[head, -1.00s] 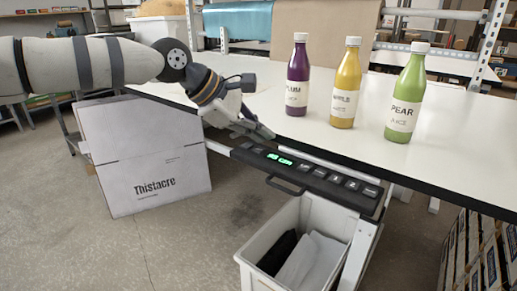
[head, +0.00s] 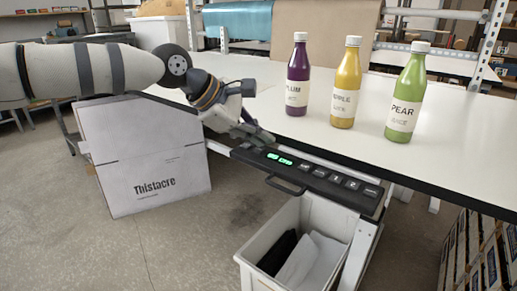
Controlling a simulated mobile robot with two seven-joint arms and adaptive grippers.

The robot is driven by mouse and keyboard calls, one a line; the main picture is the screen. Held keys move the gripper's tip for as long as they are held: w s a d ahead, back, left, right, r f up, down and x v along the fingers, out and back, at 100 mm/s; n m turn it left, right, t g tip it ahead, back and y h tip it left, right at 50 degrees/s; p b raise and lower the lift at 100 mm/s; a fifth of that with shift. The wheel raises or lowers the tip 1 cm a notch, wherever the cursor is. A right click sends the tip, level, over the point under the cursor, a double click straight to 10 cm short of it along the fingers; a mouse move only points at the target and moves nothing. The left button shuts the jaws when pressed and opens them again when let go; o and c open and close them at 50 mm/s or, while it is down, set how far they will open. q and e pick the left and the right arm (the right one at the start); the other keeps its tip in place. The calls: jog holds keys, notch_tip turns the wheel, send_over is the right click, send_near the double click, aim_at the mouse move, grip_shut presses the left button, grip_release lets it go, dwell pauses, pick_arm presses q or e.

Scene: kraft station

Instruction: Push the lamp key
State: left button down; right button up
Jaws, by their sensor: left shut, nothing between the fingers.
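A black control panel (head: 312,177) is fixed along the front edge of the white table. It has a green lit display (head: 280,158) and a row of small keys (head: 336,178) to the right of it. The key labels are too small to read, so I cannot tell which is the lamp key. My left gripper (head: 265,138) is shut and empty, with its fingertips pointing down and right over the left end of the panel, near the table edge. Whether the tips touch the panel is unclear. My right gripper is out of view.
Purple (head: 298,80), yellow (head: 346,85) and green (head: 407,95) bottles stand on the white table (head: 455,135), behind the panel. A handle (head: 286,187) juts from the panel's front. A white bin (head: 262,225) is below, and a white carton (head: 150,165) stands left.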

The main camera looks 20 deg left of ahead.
aim_at(260, 151)
pick_arm(q)
jog(key=shift+f, duration=0.35)
dwell(0.5)
jog(key=shift+r, duration=0.85)
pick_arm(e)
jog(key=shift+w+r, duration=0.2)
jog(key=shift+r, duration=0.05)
pick_arm(q)
jog(key=shift+r, duration=0.1)
notch_tip(260, 151, up, 6)
jog(key=shift+f+p, duration=0.1)
jog(key=shift+p, duration=0.75)
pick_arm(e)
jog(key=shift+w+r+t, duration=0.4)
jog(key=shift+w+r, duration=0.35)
